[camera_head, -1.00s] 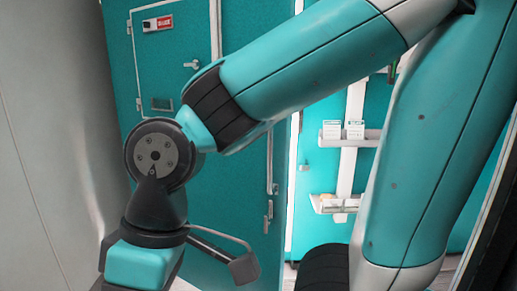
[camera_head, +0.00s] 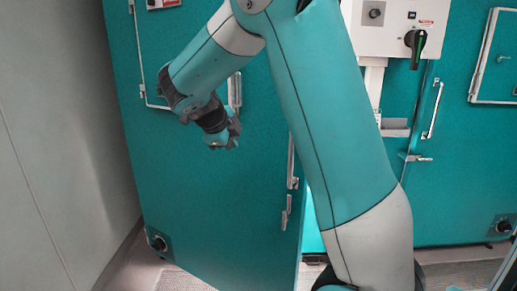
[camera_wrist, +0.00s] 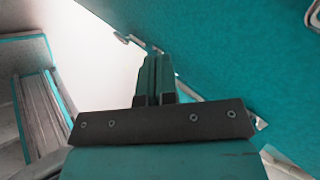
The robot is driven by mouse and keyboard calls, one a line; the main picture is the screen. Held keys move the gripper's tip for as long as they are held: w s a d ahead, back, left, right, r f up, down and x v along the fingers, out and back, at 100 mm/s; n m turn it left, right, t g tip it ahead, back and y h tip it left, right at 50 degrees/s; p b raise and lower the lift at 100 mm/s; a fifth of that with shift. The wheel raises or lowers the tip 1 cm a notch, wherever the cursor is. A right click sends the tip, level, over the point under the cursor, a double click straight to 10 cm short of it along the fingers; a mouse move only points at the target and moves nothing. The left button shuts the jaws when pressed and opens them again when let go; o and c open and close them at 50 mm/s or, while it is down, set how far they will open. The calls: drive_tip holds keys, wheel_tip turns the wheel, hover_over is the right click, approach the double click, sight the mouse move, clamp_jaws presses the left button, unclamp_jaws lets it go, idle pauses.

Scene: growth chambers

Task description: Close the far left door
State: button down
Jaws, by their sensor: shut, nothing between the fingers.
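The far left door (camera_head: 205,215) is a teal panel with hinges on its left. It stands open, its right edge swung out toward me, with a vertical handle (camera_head: 291,160) and a latch (camera_head: 285,212) near that edge. My gripper (camera_head: 228,138) shows small in the head view, in front of the door's upper part. In the wrist view my gripper (camera_wrist: 155,75) is shut and empty. A teal panel (camera_wrist: 235,50), apparently the door, fills the right of that view. Contact between gripper and door cannot be told. My arm hides part of the door and the opening.
A grey wall (camera_head: 50,150) stands at the left. The wrist view shows a shelf-like structure (camera_wrist: 38,105) at left.

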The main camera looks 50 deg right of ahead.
drive_tip(key=d+m+h, duration=0.1)
drive_tip(key=d+m, duration=0.2)
drive_tip(key=p, duration=0.4)
approach(263, 150)
drive_tip(key=shift+g, duration=0.4)
drive_tip(key=x, duration=0.5)
drive_tip(key=shift+w+f, duration=0.3)
drive_tip(key=shift+f, duration=0.1)
drive_tip(key=shift+w+d+f, duration=0.15)
drive_tip(key=shift+d, duration=0.4)
